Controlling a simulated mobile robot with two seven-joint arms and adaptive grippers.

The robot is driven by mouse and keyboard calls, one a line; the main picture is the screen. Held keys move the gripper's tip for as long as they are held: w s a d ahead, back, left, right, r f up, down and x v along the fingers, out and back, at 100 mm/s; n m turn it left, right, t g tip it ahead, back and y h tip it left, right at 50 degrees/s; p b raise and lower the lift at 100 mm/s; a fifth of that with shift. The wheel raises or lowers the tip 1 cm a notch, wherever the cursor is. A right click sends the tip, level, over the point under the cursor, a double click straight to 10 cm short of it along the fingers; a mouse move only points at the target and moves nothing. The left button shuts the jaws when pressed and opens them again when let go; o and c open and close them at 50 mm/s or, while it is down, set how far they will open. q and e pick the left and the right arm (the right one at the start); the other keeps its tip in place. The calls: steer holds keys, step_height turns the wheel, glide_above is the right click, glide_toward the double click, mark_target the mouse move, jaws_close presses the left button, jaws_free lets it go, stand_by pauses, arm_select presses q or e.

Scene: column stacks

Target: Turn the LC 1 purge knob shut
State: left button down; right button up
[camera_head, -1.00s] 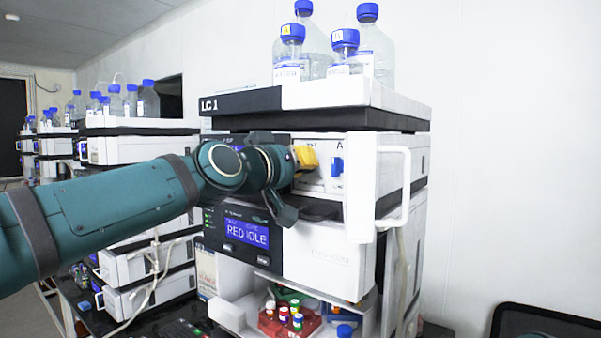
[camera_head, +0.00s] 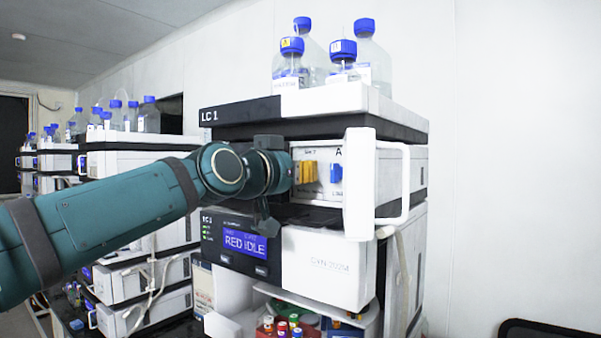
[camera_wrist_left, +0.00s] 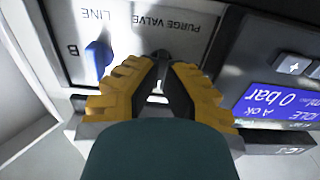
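The LC 1 unit (camera_head: 240,108) stands in front of me with its front panel showing. In the left wrist view, the words PURGE VALVE are upside down on the panel above a small dark purge knob (camera_wrist_left: 159,55). My left gripper (camera_wrist_left: 162,66) has yellow fingers with dark pads, and their tips close in on this knob, which they largely hide. In the head view the gripper's yellow fingers (camera_head: 306,171) face the panel. The knob's angle cannot be read. My right gripper is not in view.
A blue knob (camera_wrist_left: 98,57) sits beside the purge knob near the word LINE. A white door with a handle (camera_head: 392,190) stands open to the right. A display (camera_head: 245,243) lies below. Bottles (camera_head: 343,62) stand on top, and vials (camera_head: 282,329) are underneath.

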arm_select(q)
steer(key=c, duration=1.1)
jaws_free()
steer(key=shift+s+a, duration=0.1)
steer(key=shift+v, duration=3.8)
steer(key=shift+s, duration=0.15)
